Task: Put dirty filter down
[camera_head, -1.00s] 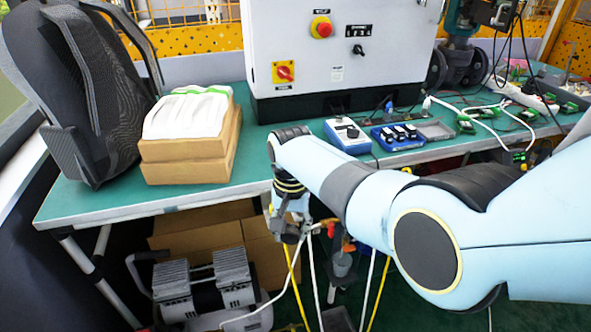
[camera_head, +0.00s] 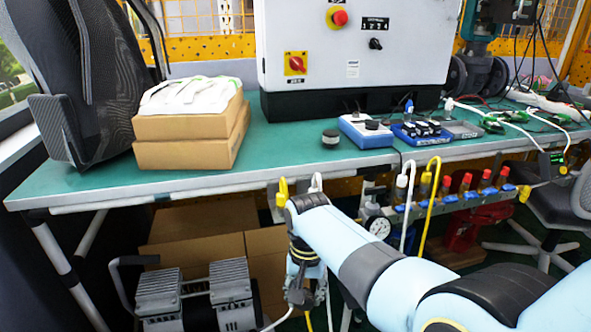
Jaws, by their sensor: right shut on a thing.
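My right gripper (camera_head: 303,292) hangs low, pointing down in front of the workbench edge, below the tabletop. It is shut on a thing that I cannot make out. A small dark round piece (camera_head: 330,137) stands on the green workbench (camera_head: 285,150), left of a blue box. I cannot tell whether it is the dirty filter, and I see no other piece that is clearly the filter. My left gripper is out of view.
Cardboard boxes with white gloves (camera_head: 190,97) stand on the bench's left. A grey control cabinet (camera_head: 352,60) stands behind. The blue box (camera_head: 366,130) and a blue tray (camera_head: 420,131) sit right. A manifold with a gauge (camera_head: 378,226) and hoses runs below the edge; a compressor (camera_head: 195,297) stands lower left.

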